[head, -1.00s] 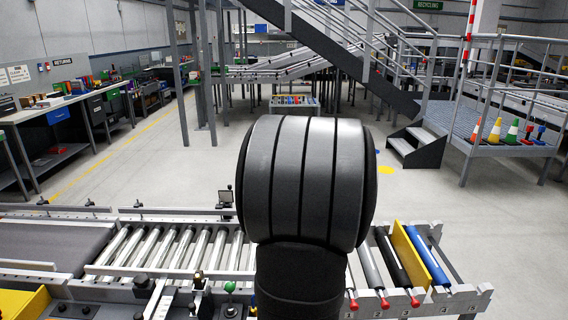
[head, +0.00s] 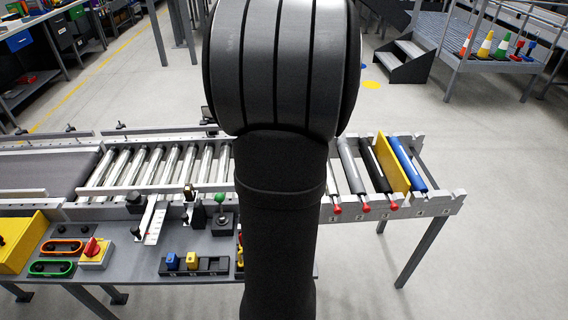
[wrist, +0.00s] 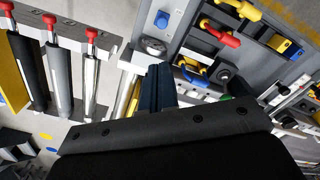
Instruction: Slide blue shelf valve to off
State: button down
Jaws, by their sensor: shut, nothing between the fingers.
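A blue handle (wrist: 191,74), likely the blue shelf valve, lies in a dark slot on the grey panel in the wrist view. A red handle (wrist: 220,34) and a yellow handle (wrist: 243,9) sit in similar slots beyond it. My gripper (wrist: 160,72) is shut and empty, its dark fingers just left of the blue handle in the picture. I cannot tell whether they touch it.
A round gauge (wrist: 153,47) and a blue knob (wrist: 162,19) are near the fingers. A dark rack (head: 212,266) holds blue and yellow blocks. A green-knobbed lever (head: 219,199) stands beside my arm. Red-ended rollers (head: 375,168) lie right.

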jog(key=w+a+f+m+g+h, duration=0.25)
jog(key=w+f+g, duration=0.2)
jog(key=f, duration=0.35)
jog(key=shift+n+t+y, duration=0.25)
jog(key=shift+t, duration=0.1)
jog(key=x, duration=1)
jog(key=shift+w+a+f, duration=0.15)
jog(key=shift+w+a, duration=0.2)
jog(key=shift+a, duration=0.05)
jog(key=shift+s, duration=1.45)
jog(key=v, duration=1)
jog(key=shift+w, duration=0.2)
